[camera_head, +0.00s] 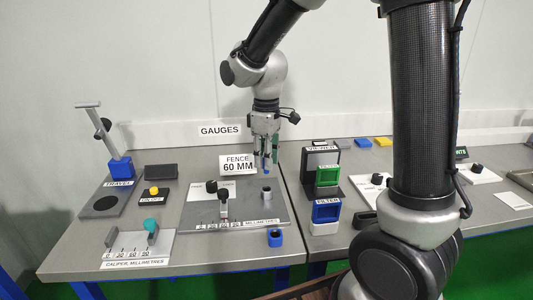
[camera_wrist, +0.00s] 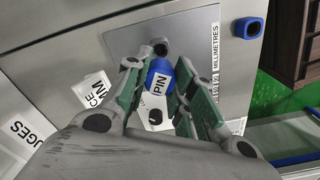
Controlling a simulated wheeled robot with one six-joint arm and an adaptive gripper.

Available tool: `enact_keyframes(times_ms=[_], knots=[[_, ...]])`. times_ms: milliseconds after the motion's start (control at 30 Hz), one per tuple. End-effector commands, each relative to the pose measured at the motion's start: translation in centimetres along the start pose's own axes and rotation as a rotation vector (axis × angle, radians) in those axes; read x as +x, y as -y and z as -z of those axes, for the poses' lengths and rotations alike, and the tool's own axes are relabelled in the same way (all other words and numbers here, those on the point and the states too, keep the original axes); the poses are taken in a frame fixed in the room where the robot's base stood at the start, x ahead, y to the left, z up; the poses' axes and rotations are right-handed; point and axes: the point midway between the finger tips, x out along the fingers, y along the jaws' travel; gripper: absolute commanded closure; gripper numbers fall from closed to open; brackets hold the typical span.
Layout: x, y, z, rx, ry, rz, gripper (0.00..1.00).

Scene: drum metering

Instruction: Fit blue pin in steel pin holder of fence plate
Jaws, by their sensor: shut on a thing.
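My gripper (camera_head: 265,160) points down above the right part of the fence plate (camera_head: 200,213), shut on the blue pin. The blue pin (camera_head: 266,170) shows as a small blue tip below the fingers. In the wrist view the pin (camera_wrist: 160,72), with a white PIN label, is between the green-padded fingers of my gripper (camera_wrist: 160,80). The steel pin holder (camera_head: 266,195), a short grey cylinder, stands on the plate below the pin, with a visible gap. In the wrist view the holder (camera_wrist: 160,47) shows just beyond the pin's end.
A black knob (camera_head: 223,194) and slider stand on the plate left of the holder. A blue block with a hole (camera_head: 275,238) sits at the plate's front right. The FENCE 60 MM sign (camera_head: 237,163) stands behind, and a viewer with filters (camera_head: 325,190) is to the right.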

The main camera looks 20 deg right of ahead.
Motion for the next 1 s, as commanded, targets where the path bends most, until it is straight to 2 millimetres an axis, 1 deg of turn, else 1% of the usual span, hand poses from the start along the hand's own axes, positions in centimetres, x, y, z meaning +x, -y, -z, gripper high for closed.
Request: enact_keyframes(times_ms=[200,433,600,1000], knots=[[2.3,0.0,-0.1,0.0,0.002,0.001,1.0],[3.9,0.0,0.0,0.0,0.001,0.0,1.0],[4.3,0.0,0.0,0.0,0.0,0.0,1.0],[4.4,0.0,0.0,0.0,-0.001,0.0,1.0]])
